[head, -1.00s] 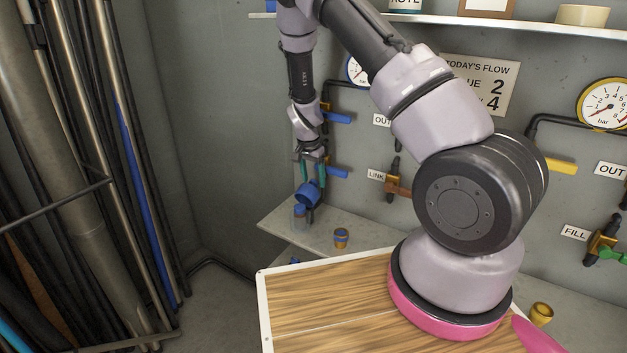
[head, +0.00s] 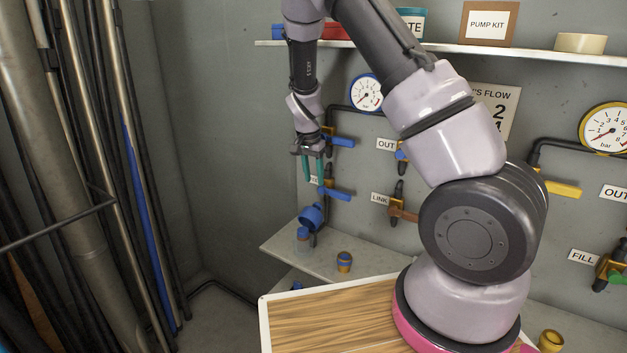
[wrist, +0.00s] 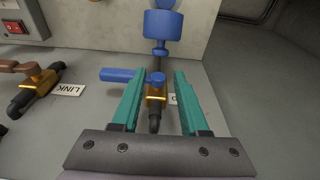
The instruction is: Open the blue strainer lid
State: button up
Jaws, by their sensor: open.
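The blue strainer lid (head: 311,217) sits tilted above and beside the strainer's small bluish body (head: 303,236), at the left end of the grey lower shelf. In the wrist view a blue cylinder (wrist: 162,27), which looks like the lid, is ahead at the top, beyond the fingers. The join between lid and body is too small to make out. My gripper (head: 313,184) points down above the lid, apart from it, with nothing between its teal fingers. In the wrist view my gripper (wrist: 156,90) has its fingers spread, with a brass valve visible between them.
A blue valve handle (head: 334,193) is close to my fingers; another blue handle (head: 341,141) is higher on the wall. A small brass-and-blue fitting (head: 344,261) stands on the lower shelf. Hoses and poles fill the left side. A wooden-topped surface (head: 330,312) is in front.

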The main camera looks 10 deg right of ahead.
jog(key=shift+s+a+f+n, duration=0.15)
jog(key=shift+s+n, duration=0.15)
jog(key=shift+n, duration=0.2)
jog(key=c, duration=0.5)
jog(key=s+n, duration=0.1)
jog(key=n, duration=0.3)
jog(key=s+f+n+h, duration=0.1)
jog(key=n, duration=0.1)
jog(key=shift+s+a+g, duration=0.3)
grip_shut()
jog(key=n+t+h, duration=0.4)
jog(key=n, duration=2.4)
send_near(315, 205)
jog(key=x, duration=0.6)
jog(key=shift+s+d, duration=0.1)
